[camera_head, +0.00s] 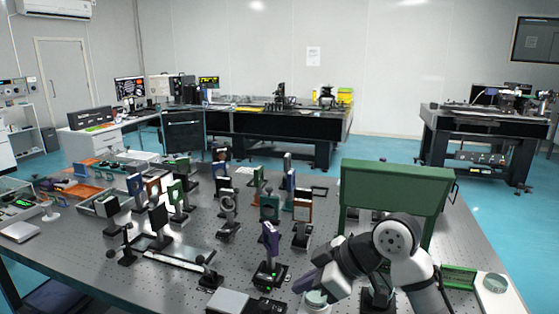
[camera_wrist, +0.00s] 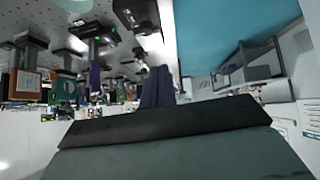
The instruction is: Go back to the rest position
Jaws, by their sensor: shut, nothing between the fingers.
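My gripper (camera_head: 304,284) is over the front right part of the optical table (camera_head: 160,284), low and pointing left. In the wrist view its dark fingers (camera_wrist: 155,86) are together with nothing between them. My arm (camera_head: 400,250) is bent and comes in from the lower right. A purple-faced optical mount (camera_head: 270,240) stands on the table just left of the gripper. A pale round piece (camera_head: 316,300) lies right below the fingers; I cannot tell whether they touch it.
A green panel (camera_head: 395,185) stands behind my arm. Several optic mounts, among them one with a red-brown frame (camera_head: 302,208), crowd the table's middle. Blue floor (camera_head: 385,150) is open beyond.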

